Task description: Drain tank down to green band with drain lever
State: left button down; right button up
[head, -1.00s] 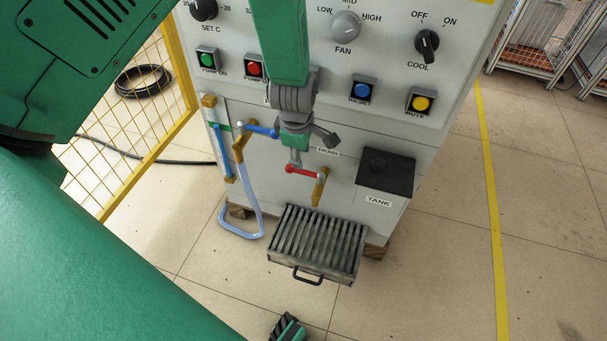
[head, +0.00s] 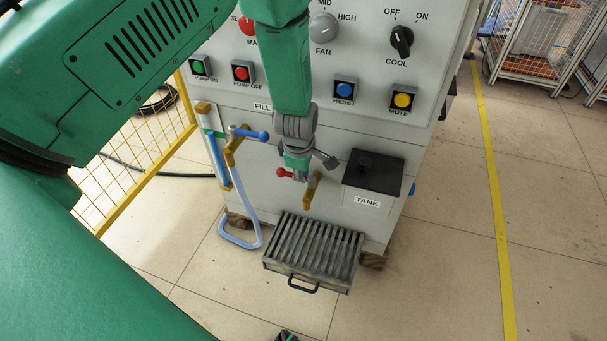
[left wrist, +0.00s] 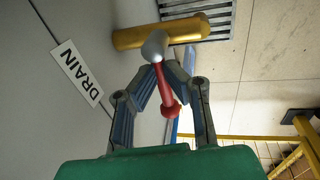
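The red drain lever (head: 284,173) points left from its brass outlet (head: 312,190) on the front of the heater cabinet. My left gripper (head: 300,172) is at the lever and hides part of it. In the left wrist view, the red lever (left wrist: 166,92) lies between the fingers of my left gripper (left wrist: 160,76), which close in on it from both sides near its grey pivot (left wrist: 155,46). The DRAIN label (left wrist: 78,74) is beside it. The blue level tube (head: 218,160) stands at the left, with a green band (head: 215,133) near its top; the exact liquid level is too small to read.
A blue fill lever (head: 250,134) sits left of my gripper, above a clear hose (head: 245,215). A slatted drain tray (head: 313,250) is on the floor below the outlet. A black tank lid (head: 373,170) juts out at right. Yellow fencing (head: 135,155) stands at left.

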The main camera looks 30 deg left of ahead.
pick_arm(q)
jog(key=shift+s+a+f, duration=0.15)
jog(key=shift+a+f, duration=0.05)
jog(key=shift+a, duration=0.25)
jog(key=shift+s+a+f, duration=0.1)
jog(key=shift+a+f, duration=0.1)
jog(key=shift+a, duration=0.25)
jog(key=c, duration=1.8)
grip_release()
jog(key=shift+o, duration=1.2)
jog(key=shift+w+d+f, duration=0.1)
jog(key=shift+d+f, duration=0.05)
jog(key=shift+f, duration=0.1)
jog(key=shift+w+d, duration=0.1)
jog(key=shift+w, duration=0.05)
jog(key=shift+r, duration=0.4)
jog(key=v, duration=1.1)
jog(key=shift+r, duration=0.15)
pick_arm(e)
jog(key=shift+a+r, duration=0.25)
jog(key=shift+a, duration=0.4)
